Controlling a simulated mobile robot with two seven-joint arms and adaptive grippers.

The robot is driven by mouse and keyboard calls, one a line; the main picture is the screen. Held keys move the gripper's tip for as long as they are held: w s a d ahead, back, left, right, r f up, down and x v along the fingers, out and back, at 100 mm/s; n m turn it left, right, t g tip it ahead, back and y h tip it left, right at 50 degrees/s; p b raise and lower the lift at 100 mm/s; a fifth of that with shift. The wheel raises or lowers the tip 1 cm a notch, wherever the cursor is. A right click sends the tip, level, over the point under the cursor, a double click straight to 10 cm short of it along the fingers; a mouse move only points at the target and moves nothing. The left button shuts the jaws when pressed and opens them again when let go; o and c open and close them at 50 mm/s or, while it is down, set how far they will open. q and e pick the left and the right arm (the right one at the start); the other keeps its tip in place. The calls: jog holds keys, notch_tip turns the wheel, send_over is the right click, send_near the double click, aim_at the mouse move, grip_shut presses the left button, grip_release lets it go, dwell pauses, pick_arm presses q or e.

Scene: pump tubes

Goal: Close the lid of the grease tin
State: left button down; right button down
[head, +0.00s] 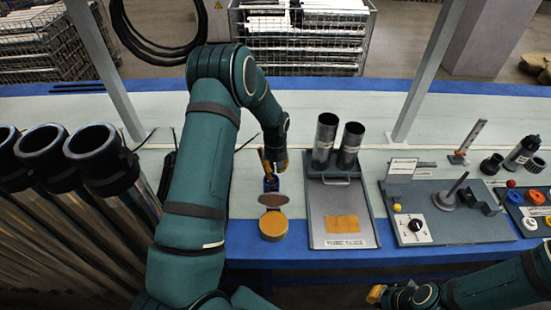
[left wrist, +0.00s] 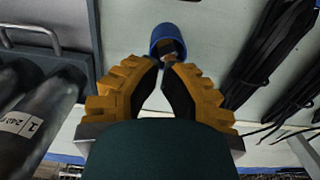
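The grease tin (head: 272,231) is a round, shallow tin of orange-brown grease near the bench's front edge. My right gripper (head: 376,293) shows only partly, low in the head view.
Right of the tin is a grey tray (head: 318,232) with two upright dark tubes (head: 337,141). A grey panel (head: 447,238) with a dial is farther right. Tall tubes (head: 100,155) stand at the left. An upright post (head: 430,70) rises from the bench.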

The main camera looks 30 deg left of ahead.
aim_at(274, 195)
pick_arm(q)
jog(key=shift+s+d+f, duration=0.4)
jog(key=shift+s+d, duration=0.15)
jog(key=shift+s, duration=0.3)
jog(key=shift+s+d+f, duration=0.4)
jog(key=shift+s+d, duration=0.15)
jog(key=shift+s, duration=0.25)
pick_arm(e)
jog(key=shift+w+f, duration=0.1)
jog(key=shift+f, duration=0.1)
